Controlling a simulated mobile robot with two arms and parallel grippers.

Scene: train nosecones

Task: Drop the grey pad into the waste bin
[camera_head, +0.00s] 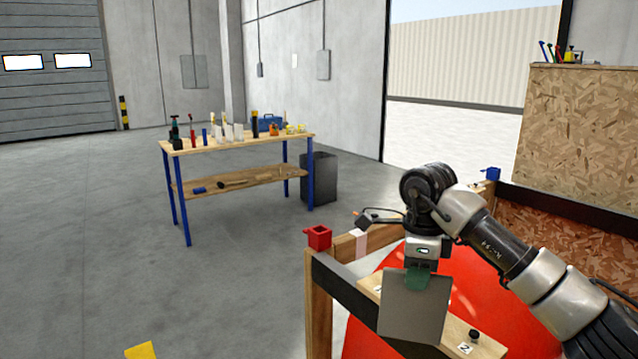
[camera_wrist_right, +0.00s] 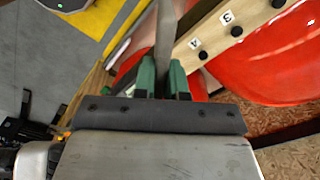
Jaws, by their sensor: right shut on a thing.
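The grey pad (camera_head: 415,308) is a flat grey sheet hanging from my right gripper (camera_head: 419,276), in front of the red nosecone. My right gripper is shut on its upper edge. In the right wrist view, the pad shows edge-on as a thin grey strip (camera_wrist_right: 166,40) between the green fingertips (camera_wrist_right: 163,82). The waste bin (camera_head: 319,178) is a dark grey open-topped bin on the floor at the right end of the workbench, well away from the gripper. My left gripper is not in view.
A workbench (camera_head: 240,142) with blue legs holds several tools and bottles. A wooden frame (camera_head: 318,300) with a red corner bracket (camera_head: 318,237) surrounds the red nosecone (camera_head: 470,305). A chipboard panel (camera_head: 580,130) stands at right.

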